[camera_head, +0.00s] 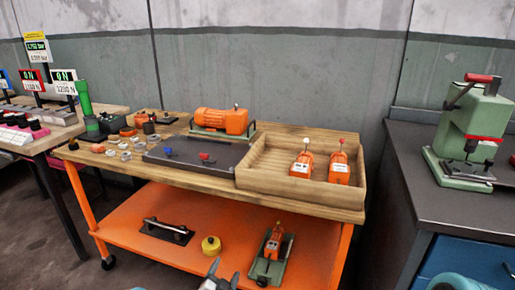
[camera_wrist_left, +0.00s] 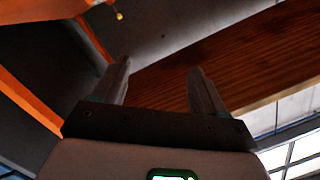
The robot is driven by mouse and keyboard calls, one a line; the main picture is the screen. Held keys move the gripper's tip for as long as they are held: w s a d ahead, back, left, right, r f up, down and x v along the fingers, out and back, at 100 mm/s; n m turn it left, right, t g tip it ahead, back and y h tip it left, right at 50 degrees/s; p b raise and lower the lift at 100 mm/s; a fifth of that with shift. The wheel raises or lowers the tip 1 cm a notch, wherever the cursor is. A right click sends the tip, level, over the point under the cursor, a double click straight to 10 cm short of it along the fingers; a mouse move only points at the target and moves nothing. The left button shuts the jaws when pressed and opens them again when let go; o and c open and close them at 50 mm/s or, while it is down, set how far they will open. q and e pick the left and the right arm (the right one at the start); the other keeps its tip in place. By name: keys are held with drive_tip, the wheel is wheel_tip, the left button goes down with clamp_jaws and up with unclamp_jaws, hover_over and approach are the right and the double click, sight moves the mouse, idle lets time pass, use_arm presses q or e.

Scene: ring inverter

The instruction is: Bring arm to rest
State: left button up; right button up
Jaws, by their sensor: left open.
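My left gripper (camera_head: 217,272) shows at the bottom edge of the head view, low in front of the orange cart. My right gripper is not in view.
The cart's wooden top (camera_head: 205,179) bears a wooden tray (camera_head: 262,184) with two orange devices, a dark panel (camera_head: 190,155) and an orange motor (camera_head: 222,120). Its orange lower shelf (camera_head: 130,226) holds several items. A dark bench (camera_head: 430,185) with a green press (camera_head: 470,135) stands right.

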use_arm(q)
drive_tip(key=s+a+r+n+g+p, duration=0.2)
drive_tip(key=s+r+g+p, duration=0.2)
drive_tip(key=s+r+p, duration=0.3)
drive_tip(key=s+a+r+n+g+p, duration=0.25)
drive_tip(key=s+r+p, duration=0.25)
drive_tip(key=s+p, duration=0.4)
drive_tip(key=s+d+f+n+g+p, duration=0.1)
drive_tip(key=s+d+n+g, duration=0.2)
drive_tip(key=s, duration=2)
drive_tip(key=shift+s+n+g+h+p, duration=0.2)
drive_tip(key=shift+n+g+h+p, duration=0.15)
drive_tip(key=shift+n+g, duration=2.35)
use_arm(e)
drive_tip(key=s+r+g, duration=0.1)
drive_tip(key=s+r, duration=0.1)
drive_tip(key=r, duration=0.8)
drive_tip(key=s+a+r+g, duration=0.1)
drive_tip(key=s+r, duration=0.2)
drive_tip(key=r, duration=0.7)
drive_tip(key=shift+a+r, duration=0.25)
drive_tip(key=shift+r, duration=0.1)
use_arm(q)
drive_tip(key=shift+m+g, duration=0.55)
